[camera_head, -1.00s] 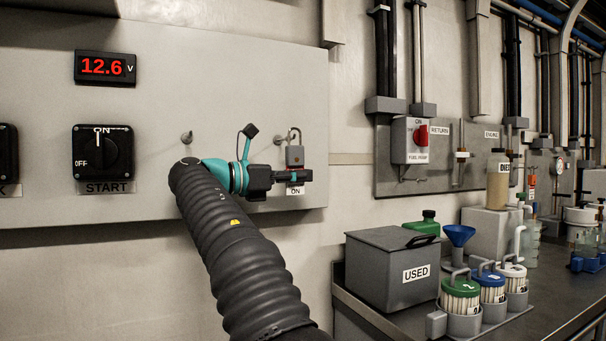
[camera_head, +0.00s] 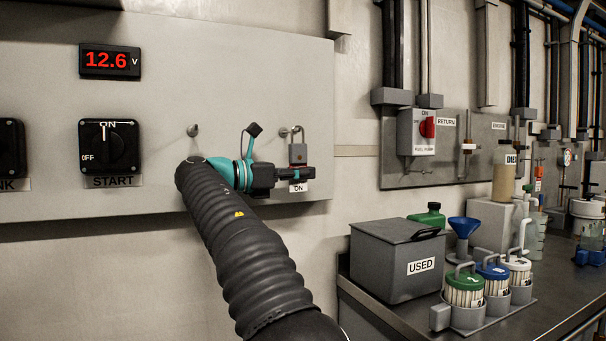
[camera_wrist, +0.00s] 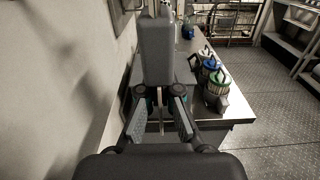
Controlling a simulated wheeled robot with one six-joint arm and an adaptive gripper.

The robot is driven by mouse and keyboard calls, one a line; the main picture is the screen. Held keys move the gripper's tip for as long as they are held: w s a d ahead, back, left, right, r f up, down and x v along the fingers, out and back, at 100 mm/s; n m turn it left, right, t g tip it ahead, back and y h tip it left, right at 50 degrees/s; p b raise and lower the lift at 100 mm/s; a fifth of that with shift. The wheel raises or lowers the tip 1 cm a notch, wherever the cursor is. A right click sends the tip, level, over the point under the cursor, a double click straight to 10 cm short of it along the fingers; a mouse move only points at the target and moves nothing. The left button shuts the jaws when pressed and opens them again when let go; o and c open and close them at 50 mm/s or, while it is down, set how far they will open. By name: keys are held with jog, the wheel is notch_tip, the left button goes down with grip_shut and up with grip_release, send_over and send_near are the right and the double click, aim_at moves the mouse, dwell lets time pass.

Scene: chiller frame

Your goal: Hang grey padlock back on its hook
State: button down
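The grey padlock (camera_head: 298,153) is upright at the right end of the panel, its shackle upward beside the hook (camera_head: 284,131). Whether the shackle is around the hook is unclear.
An empty peg (camera_head: 193,131) and the START switch (camera_head: 109,147) are further left. The USED box (camera_head: 397,262) and several lidded containers (camera_head: 464,289) stand on the bench at right.

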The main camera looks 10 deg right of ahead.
jog(key=c, duration=1.2)
grip_release()
jog(key=shift+c, duration=0.2)
